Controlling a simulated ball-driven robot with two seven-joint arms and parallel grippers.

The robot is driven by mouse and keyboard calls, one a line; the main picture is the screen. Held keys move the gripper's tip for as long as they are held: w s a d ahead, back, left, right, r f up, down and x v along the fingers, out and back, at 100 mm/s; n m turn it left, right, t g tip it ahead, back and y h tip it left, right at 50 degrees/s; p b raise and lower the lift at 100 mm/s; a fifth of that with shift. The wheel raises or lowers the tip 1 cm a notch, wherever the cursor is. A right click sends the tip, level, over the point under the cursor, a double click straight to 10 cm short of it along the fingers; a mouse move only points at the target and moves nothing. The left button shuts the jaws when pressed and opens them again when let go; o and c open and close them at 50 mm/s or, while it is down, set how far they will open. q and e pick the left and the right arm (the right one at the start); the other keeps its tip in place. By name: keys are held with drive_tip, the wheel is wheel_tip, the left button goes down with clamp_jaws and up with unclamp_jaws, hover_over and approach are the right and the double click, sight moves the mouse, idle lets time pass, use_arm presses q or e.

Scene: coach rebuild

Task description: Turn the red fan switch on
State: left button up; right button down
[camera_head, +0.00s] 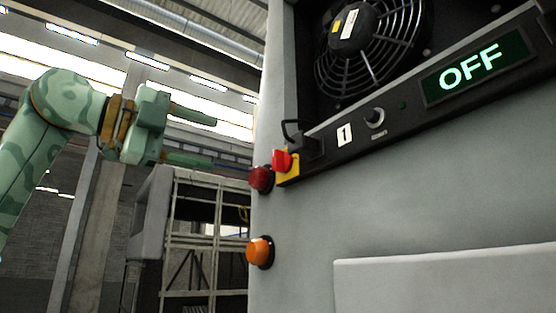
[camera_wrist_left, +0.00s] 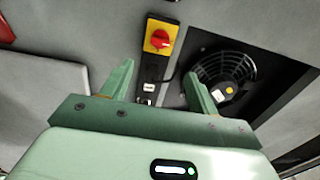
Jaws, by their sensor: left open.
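The red fan switch (camera_head: 283,160) is a red knob on a yellow plate at the left end of the black control strip. A lit display (camera_head: 470,70) on that strip reads OFF. My left gripper (camera_head: 213,142) is open and empty, left of the switch and apart from it in the head view. In the left wrist view, the red switch (camera_wrist_left: 159,39) shows on its yellow plate, beyond the gap between my two green fingers (camera_wrist_left: 159,72). My right gripper is not in view.
A fan (camera_head: 372,45) behind a wire guard sits above the strip. The strip also carries a small knob (camera_head: 374,118) and a label 1 (camera_head: 345,134). A red lamp (camera_head: 260,179) and an orange lamp (camera_head: 259,251) stick out from the grey panel below the switch.

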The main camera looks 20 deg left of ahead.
sight(273, 160)
use_arm(q)
drive_tip(key=p+x, duration=0.3)
drive_tip(key=x, duration=0.9)
drive_tip(key=shift+w+d, duration=0.45)
drive_tip(key=shift+w, duration=0.15)
drive_tip(key=shift+w+d, duration=0.2)
drive_tip(key=shift+w, duration=0.15)
drive_tip(key=c, duration=1)
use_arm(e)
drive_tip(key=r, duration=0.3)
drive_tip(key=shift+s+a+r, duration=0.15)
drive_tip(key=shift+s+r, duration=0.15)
